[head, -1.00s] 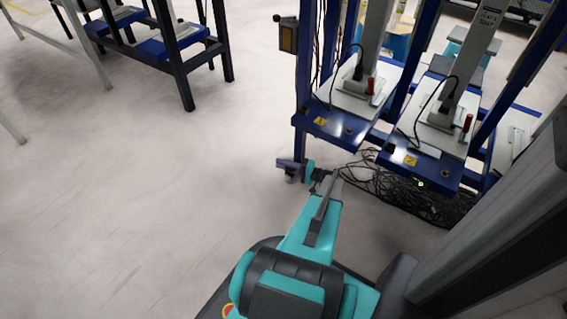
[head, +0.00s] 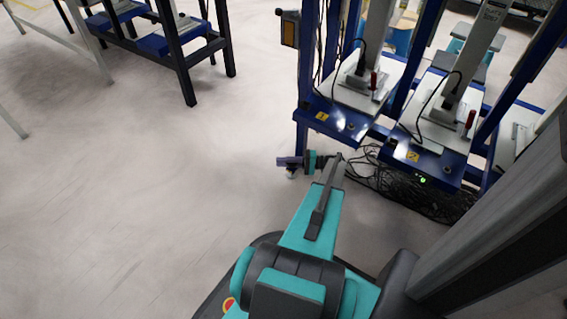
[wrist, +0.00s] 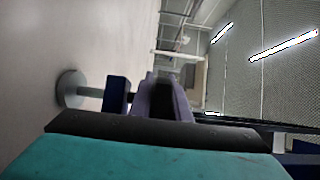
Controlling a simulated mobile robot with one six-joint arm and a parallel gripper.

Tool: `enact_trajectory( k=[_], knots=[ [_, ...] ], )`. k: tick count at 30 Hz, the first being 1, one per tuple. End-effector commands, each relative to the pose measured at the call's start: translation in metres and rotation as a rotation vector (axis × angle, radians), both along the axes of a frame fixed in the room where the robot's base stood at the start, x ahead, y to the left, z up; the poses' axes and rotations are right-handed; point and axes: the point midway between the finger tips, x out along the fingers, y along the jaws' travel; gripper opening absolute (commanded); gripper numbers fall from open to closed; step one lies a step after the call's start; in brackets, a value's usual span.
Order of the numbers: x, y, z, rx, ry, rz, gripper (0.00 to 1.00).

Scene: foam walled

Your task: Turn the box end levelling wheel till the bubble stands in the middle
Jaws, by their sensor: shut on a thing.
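The levelling foot stands at the bottom of the blue rack leg (head: 301,137), at the end with the small control box (head: 290,29). In the wrist view its round pale foot pad (wrist: 70,88) and thin stem show beside a dark blue bracket (wrist: 117,96). My gripper (head: 285,161) has its purple fingers at this foot, low over the floor. In the wrist view the fingers (wrist: 158,98) are shut on a dark part between them, which I take for the levelling wheel; it is mostly hidden. A small bright green spot (head: 422,180) shows on the rack's lower front, perhaps the level; no bubble can be made out.
Black cables (head: 390,185) lie tangled on the floor under the rack, right of my gripper. Blue shelves with presses (head: 345,120) overhang above. The floor (head: 130,200) to the left is clear. A dark frame stands far left.

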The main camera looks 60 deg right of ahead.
Motion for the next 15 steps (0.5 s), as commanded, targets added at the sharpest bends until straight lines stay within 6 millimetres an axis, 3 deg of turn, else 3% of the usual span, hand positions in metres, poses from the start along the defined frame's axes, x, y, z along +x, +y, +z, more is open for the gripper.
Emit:
enact_trajectory(
  k=[3, 4, 5, 15],
  knots=[
    [-0.0007, 0.0012, 0.0000, 0.000, 0.001, 0.003, 0.00],
    [-0.0008, 0.0013, 0.0000, 0.000, 0.001, 0.003, 0.18],
    [-0.0008, 0.0013, 0.0000, 0.000, 0.001, 0.003, 0.23],
    [-0.0008, 0.0003, 0.0000, 0.000, 0.000, 0.001, 0.24]
  ],
)
